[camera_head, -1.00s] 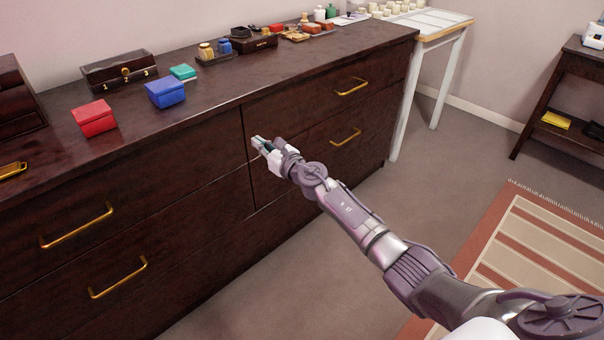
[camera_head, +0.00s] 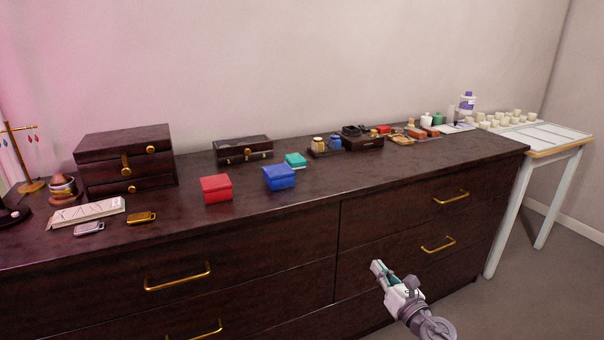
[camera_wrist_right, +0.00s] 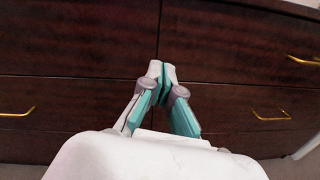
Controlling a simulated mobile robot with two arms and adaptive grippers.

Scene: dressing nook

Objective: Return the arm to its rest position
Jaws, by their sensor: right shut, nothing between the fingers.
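My right gripper (camera_head: 379,268) shows at the lower middle right of the head view, in front of the dark wooden dresser (camera_head: 300,255). In the right wrist view its two fingers (camera_wrist_right: 162,72) meet at the tips, shut and empty. They point toward the dresser's drawer fronts, below the level of its top. Most of my right arm is cut off by the bottom edge of the head view. My left gripper is not in view.
On the dresser stand a red box (camera_head: 216,189), a blue box (camera_head: 279,177), a teal box (camera_head: 295,160) and a jewelry chest (camera_head: 125,160). Gold drawer handles (camera_head: 438,244) stick out near my right gripper. A white-legged table (camera_head: 556,147) stands at the right, above open floor.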

